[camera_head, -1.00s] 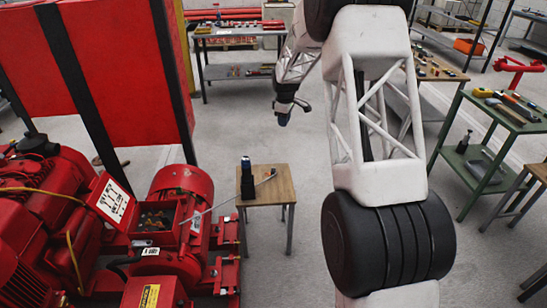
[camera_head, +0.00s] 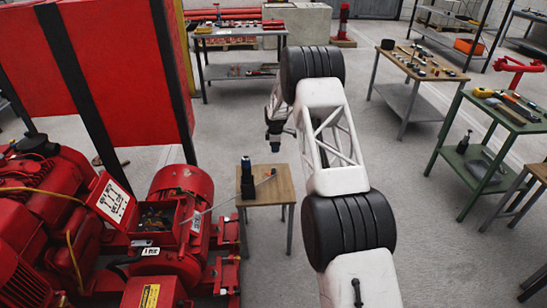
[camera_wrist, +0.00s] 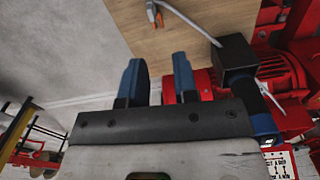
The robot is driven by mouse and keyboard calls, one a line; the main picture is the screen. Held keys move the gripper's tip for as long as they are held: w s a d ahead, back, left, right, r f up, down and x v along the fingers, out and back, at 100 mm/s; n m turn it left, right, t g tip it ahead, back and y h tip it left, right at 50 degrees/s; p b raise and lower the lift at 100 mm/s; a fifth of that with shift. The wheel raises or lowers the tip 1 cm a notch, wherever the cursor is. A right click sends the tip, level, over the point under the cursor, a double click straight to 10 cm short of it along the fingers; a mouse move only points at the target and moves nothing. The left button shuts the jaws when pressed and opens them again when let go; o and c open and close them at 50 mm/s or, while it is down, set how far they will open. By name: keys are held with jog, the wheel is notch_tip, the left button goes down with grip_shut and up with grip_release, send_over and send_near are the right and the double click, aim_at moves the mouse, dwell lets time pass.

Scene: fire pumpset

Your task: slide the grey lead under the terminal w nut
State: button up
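The grey lead (camera_head: 225,202) runs from the open terminal box (camera_head: 157,216) on the red motor to the small wooden stool (camera_head: 284,184). In the wrist view, the grey lead (camera_wrist: 190,21) crosses the stool top, with a dark and orange end piece (camera_wrist: 154,14). The terminal w nut is too small to tell apart inside the box. My gripper (camera_head: 274,145) hangs in the air beyond and above the stool. In the wrist view, my gripper (camera_wrist: 157,80) has its two blue-tipped fingers apart with nothing between them.
A black holder with a blue-topped tool (camera_head: 247,178) stands on the stool and shows close right of the fingers in the wrist view (camera_wrist: 236,57). The red pump set (camera_head: 40,200) fills the left. Benches with tools stand behind and right. The floor right of the stool is clear.

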jog(key=shift+n, duration=0.6)
jog(key=f, duration=0.2)
jog(key=w+f, duration=0.1)
jog(key=f, duration=0.2)
jog(key=w+f, duration=0.1)
jog(key=f, duration=0.1)
jog(key=shift+a+f, duration=0.3)
jog(key=shift+a, duration=0.05)
jog(key=shift+f, duration=0.25)
jog(key=shift+f, duration=3.2)
jog(key=shift+c, duration=0.2)
grip_shut()
notch_tip(320, 180, up, 10)
